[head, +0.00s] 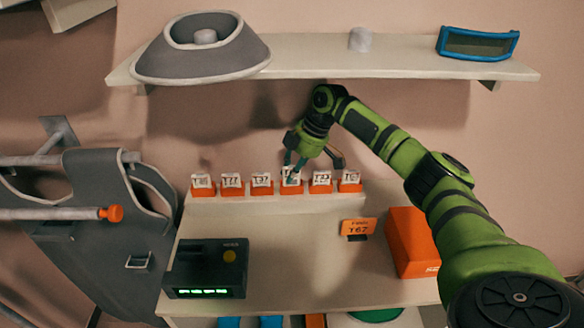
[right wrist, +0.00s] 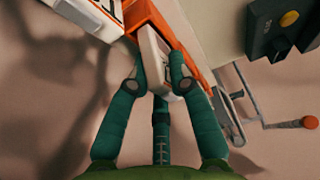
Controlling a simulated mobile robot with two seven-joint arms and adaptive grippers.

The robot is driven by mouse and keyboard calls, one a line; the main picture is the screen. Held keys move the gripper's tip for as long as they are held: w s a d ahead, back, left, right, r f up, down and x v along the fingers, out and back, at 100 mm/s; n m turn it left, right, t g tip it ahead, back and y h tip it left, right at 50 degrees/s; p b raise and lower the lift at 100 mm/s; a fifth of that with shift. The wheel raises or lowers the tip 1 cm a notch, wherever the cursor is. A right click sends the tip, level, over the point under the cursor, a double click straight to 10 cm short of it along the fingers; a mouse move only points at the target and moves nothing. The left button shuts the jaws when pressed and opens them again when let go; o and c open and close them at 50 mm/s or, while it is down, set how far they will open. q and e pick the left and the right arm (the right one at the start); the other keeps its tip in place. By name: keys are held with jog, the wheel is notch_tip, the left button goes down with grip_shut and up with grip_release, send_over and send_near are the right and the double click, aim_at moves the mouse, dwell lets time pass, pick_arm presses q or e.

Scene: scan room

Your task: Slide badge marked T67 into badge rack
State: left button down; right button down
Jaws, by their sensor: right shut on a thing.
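Several white badges stand upright in a row of orange holders on a raised ledge, in the head view. My right gripper (head: 293,166) reaches down to the fourth badge from the left (head: 291,177). In the right wrist view its two dark green fingers (right wrist: 158,84) are shut on the sides of this white badge (right wrist: 153,50), which is at its orange holder (right wrist: 195,68). The fingers partly cover its mark, so I cannot read it. The rightmost badge (head: 351,176) has a mark too small to read surely. An orange card (head: 359,227) reads T67. My left gripper is out of view.
A black device (head: 207,268) with green displays and a yellow button stands at the front left of the counter. An orange box (head: 412,243) stands at the right. A shelf (head: 320,66) hangs above my arm. A grey apron (head: 103,225) hangs at the left.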

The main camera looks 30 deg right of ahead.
jog(key=shift+f, duration=0.35)
jog(key=c, duration=1.1)
grip_release()
jog(key=shift+o, duration=0.2)
jog(key=v, duration=0.7)
jog(key=shift+r, duration=0.35)
